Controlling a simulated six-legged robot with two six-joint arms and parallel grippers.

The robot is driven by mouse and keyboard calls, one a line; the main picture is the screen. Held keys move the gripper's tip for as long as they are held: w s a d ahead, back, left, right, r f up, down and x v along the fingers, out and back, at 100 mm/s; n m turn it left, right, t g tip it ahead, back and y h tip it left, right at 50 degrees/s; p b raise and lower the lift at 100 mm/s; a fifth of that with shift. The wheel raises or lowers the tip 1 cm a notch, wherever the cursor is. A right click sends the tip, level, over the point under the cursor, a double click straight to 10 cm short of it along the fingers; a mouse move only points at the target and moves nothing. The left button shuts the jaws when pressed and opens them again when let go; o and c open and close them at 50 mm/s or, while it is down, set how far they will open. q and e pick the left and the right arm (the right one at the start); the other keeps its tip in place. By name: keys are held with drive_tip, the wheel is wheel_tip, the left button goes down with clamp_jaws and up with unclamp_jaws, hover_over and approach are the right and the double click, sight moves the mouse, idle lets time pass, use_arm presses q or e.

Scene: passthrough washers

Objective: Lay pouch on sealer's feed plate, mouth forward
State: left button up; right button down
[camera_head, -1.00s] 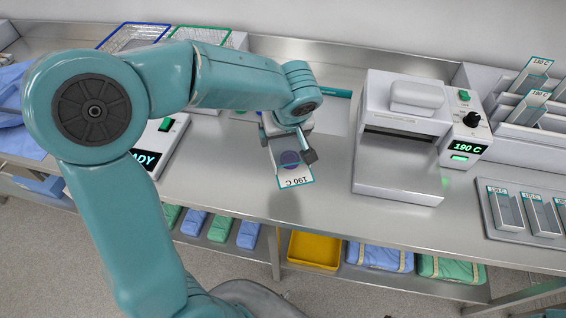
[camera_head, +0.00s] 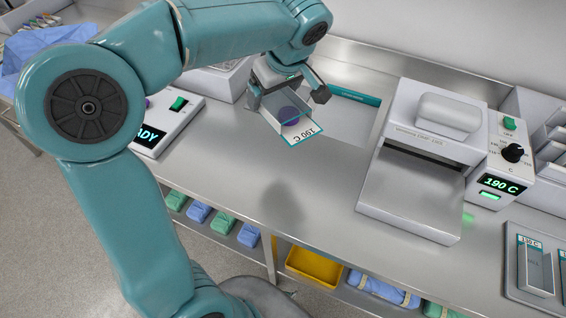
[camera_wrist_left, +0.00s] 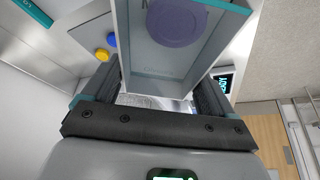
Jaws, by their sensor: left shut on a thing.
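The pouch (camera_head: 285,115) is a clear-fronted packet with a teal edge, a "190 C" label and a purple round item inside. My left gripper (camera_head: 285,90) is shut on its upper end and holds it above the counter, with the labelled end pointing down toward the front. In the left wrist view the pouch (camera_wrist_left: 176,50) sits between the fingers of my left gripper (camera_wrist_left: 160,95). The sealer (camera_head: 432,150) stands to the right, its display reading "190 C". Its pale feed plate (camera_head: 410,200) juts out at the front and is bare. My right gripper is not in view.
A white device (camera_head: 168,122) with a green switch and a "READY"-like display, partly hidden by my arm, stands at left. A tray (camera_head: 515,285) with pouches lies at the right. The steel counter (camera_head: 320,215) before the sealer is clear. A yellow bin (camera_head: 314,266) sits below.

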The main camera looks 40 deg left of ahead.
use_arm(q)
hover_over(271, 156)
drive_tip(key=f, duration=1.4)
drive_tip(key=shift+s+d+f, duration=0.2)
drive_tip(key=shift+d+f, duration=0.05)
drive_tip(key=shift+d, duration=0.15)
drive_tip(key=f, duration=0.4)
drive_tip(key=shift+w+d+f, duration=0.1)
drive_tip(key=shift+d+f, duration=0.1)
drive_tip(key=shift+a+f, duration=0.1)
drive_tip(key=shift+f, duration=0.05)
drive_tip(key=shift+f+b, duration=0.1)
drive_tip(key=shift+b, duration=0.2)
drive_tip(key=o, duration=0.8)
